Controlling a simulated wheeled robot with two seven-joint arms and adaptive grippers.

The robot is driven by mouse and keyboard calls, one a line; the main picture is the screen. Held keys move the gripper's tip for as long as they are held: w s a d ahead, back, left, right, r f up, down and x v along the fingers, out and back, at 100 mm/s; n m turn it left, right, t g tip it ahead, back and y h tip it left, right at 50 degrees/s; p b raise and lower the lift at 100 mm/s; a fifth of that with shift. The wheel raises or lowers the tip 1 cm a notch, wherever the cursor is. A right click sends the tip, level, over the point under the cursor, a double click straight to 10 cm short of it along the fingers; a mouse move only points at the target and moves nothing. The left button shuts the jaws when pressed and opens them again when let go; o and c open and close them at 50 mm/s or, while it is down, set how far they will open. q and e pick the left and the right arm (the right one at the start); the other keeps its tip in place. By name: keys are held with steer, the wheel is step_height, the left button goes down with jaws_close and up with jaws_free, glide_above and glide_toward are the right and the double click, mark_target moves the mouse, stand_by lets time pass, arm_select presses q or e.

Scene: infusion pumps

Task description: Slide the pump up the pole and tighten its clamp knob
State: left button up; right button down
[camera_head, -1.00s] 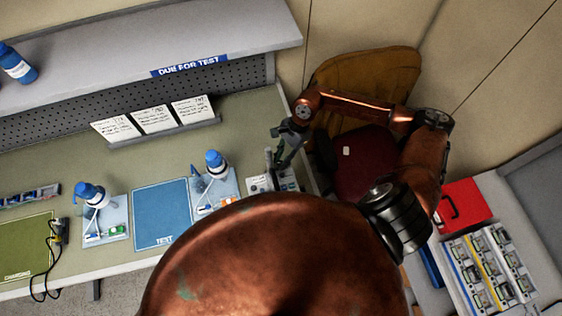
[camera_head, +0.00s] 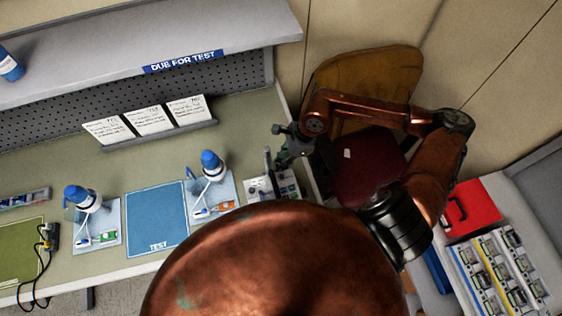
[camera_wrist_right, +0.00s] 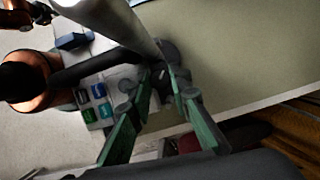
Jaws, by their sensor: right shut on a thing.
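The pump (camera_head: 284,184) is a light grey box with coloured buttons near the right end of the bench. It also shows in the right wrist view (camera_wrist_right: 88,111), partly hidden. The pole (camera_head: 267,160) rises beside it and shows as a thick pale cylinder in the right wrist view (camera_wrist_right: 115,20). My right gripper (camera_head: 280,150) is beside the pole. In the right wrist view its green fingers (camera_wrist_right: 165,84) are shut on a small dark part beside the pole, apparently the clamp knob (camera_wrist_right: 162,86); the fingertips partly hide it. My left gripper is out of view.
Two blue-topped devices stand on pale trays (camera_head: 97,240) left of the pump, around a blue TEST mat (camera_head: 156,215). A shelf (camera_head: 160,45) overhangs the bench. A chair (camera_head: 360,75), a red box (camera_head: 470,208) and a rack of devices (camera_head: 497,270) are right.

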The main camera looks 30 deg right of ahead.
steer(key=c, duration=1.8)
jaws_free()
steer(key=shift+o, duration=0.2)
steer(key=shift+v, duration=4)
